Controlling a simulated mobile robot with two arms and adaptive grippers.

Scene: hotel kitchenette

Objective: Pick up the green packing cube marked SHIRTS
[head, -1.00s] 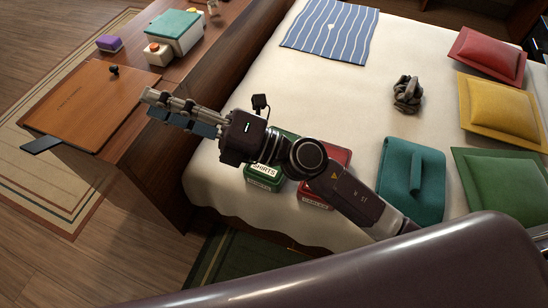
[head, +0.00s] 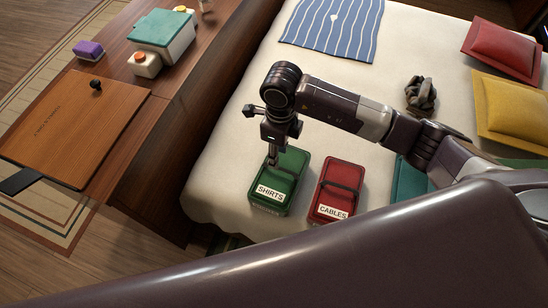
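The green packing cube (head: 285,187) lies near the front edge of the bed, and its white SHIRTS label faces me. My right gripper (head: 272,160) points down at the cube's upper left part. From this angle the fingertips look at or just above the cube's top; I cannot tell whether they touch it. The fingers overlap in view, so their gap is hidden. My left gripper is not in view.
A red cube marked CABLES (head: 340,188) lies just right of the green one. A teal item (head: 411,180) is partly hidden behind my arm. A dark crumpled item (head: 420,95) and cushions (head: 510,106) lie further right. Bare bedcover (head: 222,165) is left of the green cube.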

